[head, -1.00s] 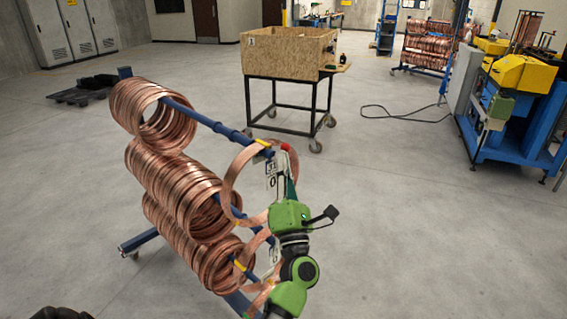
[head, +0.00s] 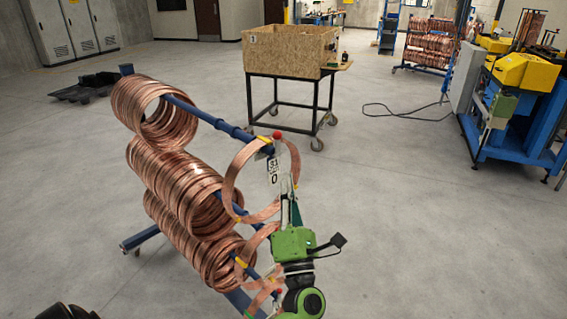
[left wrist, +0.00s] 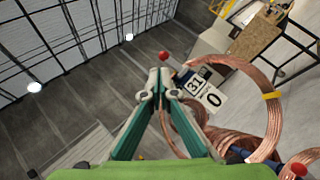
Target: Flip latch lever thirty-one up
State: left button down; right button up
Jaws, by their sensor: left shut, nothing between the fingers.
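Latch lever thirty-one shows as a red ball tip (head: 276,135) standing just above the end of the top blue rod. Its white tag (head: 273,166) reads 31 above a 0 and hangs just below. My left gripper (head: 289,180) is below and beside the tag, with fingers pointing up; they are shut and empty. In the left wrist view the fingertips (left wrist: 160,82) are together, and the red ball (left wrist: 164,56) is just beyond them. The tag (left wrist: 205,88) is right of the fingers. The lever's stem is mostly hidden. My right gripper is not in view.
Copper tube coils (head: 185,180) hang on the rack's blue rods. Loose copper loops (head: 230,180) surround the rod ends near my left gripper. Lower red-tipped latches (head: 278,291) are partly hidden by my arm. A wooden crate on a wheeled stand (head: 290,50) is behind; open floor is to the right.

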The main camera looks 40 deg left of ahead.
pick_arm(q)
jog(key=shift+v, duration=2.2)
jog(key=shift+w, duration=0.1)
